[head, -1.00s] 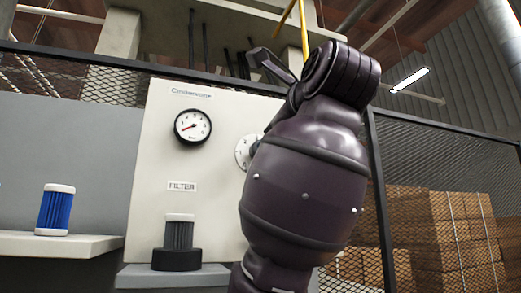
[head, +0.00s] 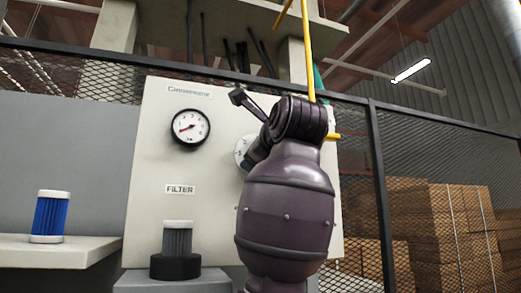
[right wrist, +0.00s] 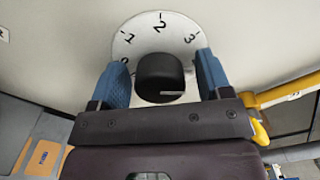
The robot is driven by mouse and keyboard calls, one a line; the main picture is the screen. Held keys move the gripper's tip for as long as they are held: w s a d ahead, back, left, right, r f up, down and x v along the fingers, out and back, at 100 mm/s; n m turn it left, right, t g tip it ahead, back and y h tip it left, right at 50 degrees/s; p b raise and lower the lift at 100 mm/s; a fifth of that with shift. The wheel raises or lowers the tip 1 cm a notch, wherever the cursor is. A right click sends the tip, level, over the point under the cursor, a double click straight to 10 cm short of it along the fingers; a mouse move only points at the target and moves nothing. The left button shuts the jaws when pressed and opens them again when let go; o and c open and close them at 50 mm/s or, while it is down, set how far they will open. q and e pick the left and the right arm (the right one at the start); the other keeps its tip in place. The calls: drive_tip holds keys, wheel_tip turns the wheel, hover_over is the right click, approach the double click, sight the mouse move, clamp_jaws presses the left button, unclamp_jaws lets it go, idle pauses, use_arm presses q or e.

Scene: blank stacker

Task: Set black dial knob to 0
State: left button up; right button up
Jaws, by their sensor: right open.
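The black dial knob (right wrist: 160,76) sits on a round white dial plate (right wrist: 160,38) on the panel. Numbers such as 1, 2 and 3 show around it; the mark at the left edge is partly hidden by a finger. A short white line on the knob lies toward its lower right in the right wrist view. My right gripper (right wrist: 163,64) is open, with one blue finger pad on each side of the knob; I cannot tell whether they touch it. In the head view my purple right arm hides most of the dial plate (head: 241,150). My left gripper is not in view.
The pale panel (head: 150,120) carries a pressure gauge (head: 190,127) and a FILTER label (head: 180,189). A grey filter (head: 177,240) stands in a black base below. A blue filter (head: 50,215) stands on the left shelf (head: 75,250). A yellow pipe (right wrist: 285,92) runs close on the right.

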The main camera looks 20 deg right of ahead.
drive_tip(key=shift+c, duration=0.3)
drive_tip(key=c, duration=0.9)
drive_tip(key=shift+o, duration=0.2)
